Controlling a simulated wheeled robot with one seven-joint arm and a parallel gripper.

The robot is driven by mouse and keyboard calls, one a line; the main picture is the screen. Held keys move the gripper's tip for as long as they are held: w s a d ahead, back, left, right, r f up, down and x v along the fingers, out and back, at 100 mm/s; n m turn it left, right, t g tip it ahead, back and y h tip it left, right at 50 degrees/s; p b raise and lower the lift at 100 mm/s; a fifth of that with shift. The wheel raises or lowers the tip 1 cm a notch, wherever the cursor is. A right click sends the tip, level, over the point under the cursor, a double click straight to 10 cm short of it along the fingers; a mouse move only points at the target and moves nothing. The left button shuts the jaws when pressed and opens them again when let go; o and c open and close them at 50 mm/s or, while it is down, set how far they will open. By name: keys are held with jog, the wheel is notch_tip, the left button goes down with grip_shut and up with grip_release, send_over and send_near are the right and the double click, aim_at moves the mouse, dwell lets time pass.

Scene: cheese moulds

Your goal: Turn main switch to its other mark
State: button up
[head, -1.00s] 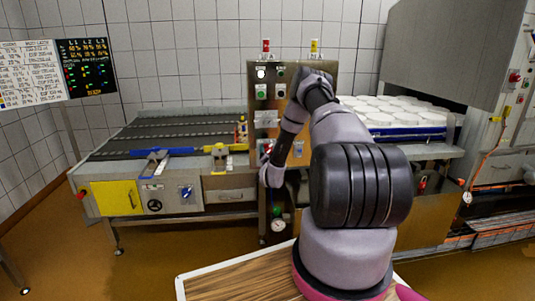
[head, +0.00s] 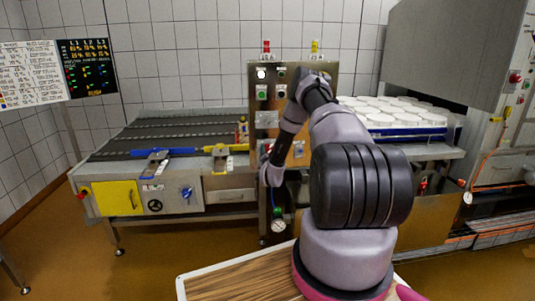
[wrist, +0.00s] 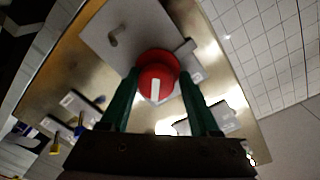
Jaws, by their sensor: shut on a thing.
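A round red knob with a white pointer bar, the main switch (wrist: 158,75), sits on a grey plate (wrist: 118,32) in the wrist view. The white bar points toward the bottom of the picture. My gripper (wrist: 159,84) has its two green fingers on either side of the knob and is shut on it. The marks around the knob cannot be read. In the head view my arm reaches the steel control panel (head: 268,67), and its own links hide the fingers and the knob.
A conveyor table (head: 170,128) stands left of the panel. A rack of white moulds (head: 395,110) stands to the right. The panel carries several buttons and lamps. A display board (head: 87,68) hangs at the left.

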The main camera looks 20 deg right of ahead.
jog(key=shift+s+d+f, duration=0.2)
jog(key=shift+d+f, duration=0.05)
jog(key=shift+d, duration=0.1)
jog(key=n, duration=0.4)
jog(key=shift+f, duration=0.1)
jog(key=n, duration=0.5)
jog(key=shift+d+n, duration=0.15)
jog(key=shift+n, duration=0.25)
jog(key=n, duration=0.4)
jog(key=shift+n+t, duration=0.3)
jog(key=shift+n, duration=0.4)
grip_shut()
jog(key=shift+w+r+n, duration=0.1)
jog(key=shift+r+n, duration=0.2)
jog(key=shift+n, duration=1)
jog(key=shift+w+r+n+y, duration=0.15)
jog(key=shift+r+n+y, duration=0.05)
jog(key=shift+n+y, duration=0.1)
jog(key=o, duration=1.2)
grip_release()
jog(key=shift+a+r, duration=0.1)
jog(key=shift+a, duration=0.2)
